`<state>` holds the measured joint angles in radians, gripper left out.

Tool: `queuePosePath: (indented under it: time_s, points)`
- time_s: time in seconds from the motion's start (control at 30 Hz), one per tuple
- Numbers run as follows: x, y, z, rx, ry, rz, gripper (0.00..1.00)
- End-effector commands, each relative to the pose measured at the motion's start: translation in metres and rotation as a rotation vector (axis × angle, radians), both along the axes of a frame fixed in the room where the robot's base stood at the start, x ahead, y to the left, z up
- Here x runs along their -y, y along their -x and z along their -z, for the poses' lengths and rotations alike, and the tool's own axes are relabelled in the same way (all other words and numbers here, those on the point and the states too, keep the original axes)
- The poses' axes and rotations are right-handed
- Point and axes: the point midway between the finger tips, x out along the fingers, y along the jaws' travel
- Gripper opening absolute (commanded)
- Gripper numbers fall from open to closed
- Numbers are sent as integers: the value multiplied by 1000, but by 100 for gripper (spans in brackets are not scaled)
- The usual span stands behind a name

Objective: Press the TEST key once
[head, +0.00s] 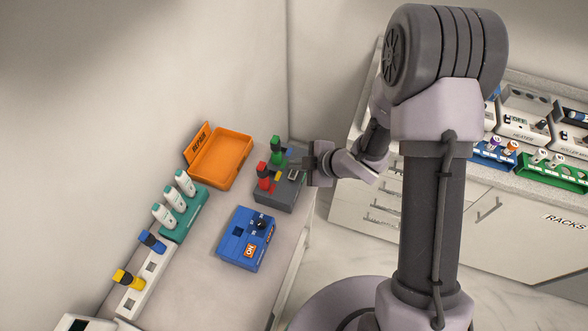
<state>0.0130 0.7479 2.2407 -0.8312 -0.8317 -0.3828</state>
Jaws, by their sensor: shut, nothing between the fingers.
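No lettering reading TEST is legible in the head view, so I cannot tell which key it is. A dark grey box (270,200) on the bench carries a red part (264,177), a green part (277,151) and a small yellow patch. A blue box (236,249) in front of it has a black knob (261,224), small dark marks and an orange label. My gripper (291,163) is shut and empty. It points left over the back right of the grey box, close to the green part. I cannot tell whether it touches anything.
An orange bin (235,142) stands behind left. A teal rack (190,218) holds white handheld devices. A white strip (133,298) holds blue and yellow plugs. Bare bench (195,275) lies left of the blue box. A second counter with racks (539,171) is at right.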

Motion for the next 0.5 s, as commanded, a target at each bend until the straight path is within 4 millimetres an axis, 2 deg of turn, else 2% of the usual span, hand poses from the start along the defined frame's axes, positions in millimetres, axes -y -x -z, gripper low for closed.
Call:
queuePosePath:
  time_s: [0.27, 0.5]
  points:
    - [0, 0, -3, 0, 0, 0, 0]
    - [0, 0, -27, 1, 0, -1, 0]
